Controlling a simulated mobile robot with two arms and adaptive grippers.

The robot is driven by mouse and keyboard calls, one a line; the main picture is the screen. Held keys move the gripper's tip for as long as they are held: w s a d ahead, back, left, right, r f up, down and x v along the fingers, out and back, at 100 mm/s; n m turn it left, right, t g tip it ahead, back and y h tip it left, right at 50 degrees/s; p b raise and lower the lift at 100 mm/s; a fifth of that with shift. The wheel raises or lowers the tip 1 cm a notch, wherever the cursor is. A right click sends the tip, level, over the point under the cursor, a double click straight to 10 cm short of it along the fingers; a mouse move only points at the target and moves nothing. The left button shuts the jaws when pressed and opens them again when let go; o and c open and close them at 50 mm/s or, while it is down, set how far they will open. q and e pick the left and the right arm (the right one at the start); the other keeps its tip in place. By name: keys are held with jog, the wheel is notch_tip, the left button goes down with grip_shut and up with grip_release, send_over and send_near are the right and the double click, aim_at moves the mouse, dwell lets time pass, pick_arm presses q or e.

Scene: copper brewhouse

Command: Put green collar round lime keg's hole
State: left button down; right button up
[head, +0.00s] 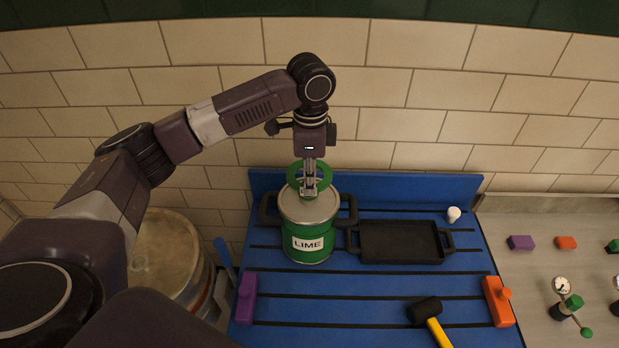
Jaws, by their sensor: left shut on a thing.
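The lime keg (309,232) is a green keg with a grey lid, black side handles and a white LIME label. It stands upright on the blue bench. My left gripper (310,190) points down over the keg's lid and is shut on the green collar (296,173), a flat ring. The collar appears at the back part of the lid or just above it; I cannot tell whether it touches. The keg's hole is not visible, hidden by the gripper and collar. My right gripper is not in view.
A black tray (400,242) sits close to the keg's right. The blue bench (380,312) also holds a purple block (246,298), an orange block (497,301), a mallet (427,312) and a white knob (453,214). A tiled wall rises behind. A metal vessel (165,250) stands left.

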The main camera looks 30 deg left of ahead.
pick_arm(q)
jog(key=f, duration=0.3)
jog(key=shift+s+f, duration=0.1)
jog(key=shift+s, duration=0.1)
notch_tip(320, 180, down, 3)
jog(key=shift+r+b, duration=0.1)
jog(key=shift+b, duration=0.2)
jog(key=shift+f, duration=0.8)
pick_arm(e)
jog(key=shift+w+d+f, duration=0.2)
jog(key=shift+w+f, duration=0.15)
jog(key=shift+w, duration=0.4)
pick_arm(q)
jog(key=shift+f, duration=0.4)
jog(key=c, duration=2)
grip_release()
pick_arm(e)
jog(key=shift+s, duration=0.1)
pick_arm(q)
jog(key=shift+r, duration=0.1)
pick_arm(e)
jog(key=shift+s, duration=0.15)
